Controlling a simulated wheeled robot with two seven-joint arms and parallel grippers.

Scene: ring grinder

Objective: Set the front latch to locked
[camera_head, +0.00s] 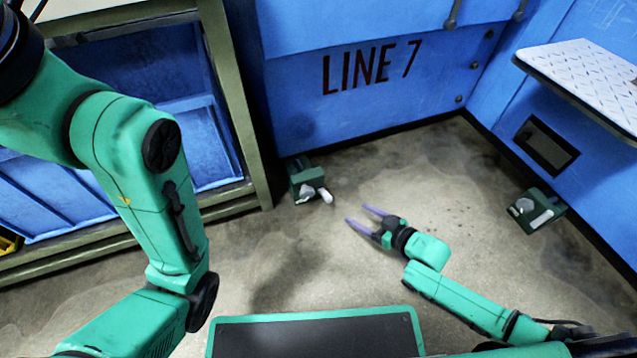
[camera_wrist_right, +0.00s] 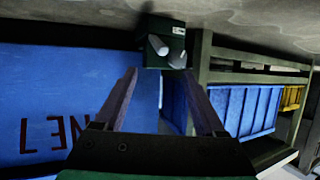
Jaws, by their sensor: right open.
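A green latch block with a pale lever (camera_head: 308,183) sits low by the blue LINE 7 panel, beside the olive frame post. It also shows upside down in the right wrist view (camera_wrist_right: 165,45), beyond the fingertips. A second, similar green latch (camera_head: 535,210) sits low by the right-hand blue wall; I cannot tell which one is called front. My right gripper (camera_head: 356,214) is open and empty, with its two fingers pointing at the first latch and apart from it. In the wrist view its fingers (camera_wrist_right: 160,76) spread either side below that latch. My left gripper is out of view.
A blue LINE 7 panel (camera_head: 390,70) closes the back. A metal tread-plate shelf (camera_head: 585,75) juts out at the upper right. An olive-framed rack (camera_head: 232,100) with blue bins stands at the left. Bare concrete floor (camera_head: 420,175) lies between the two latches.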

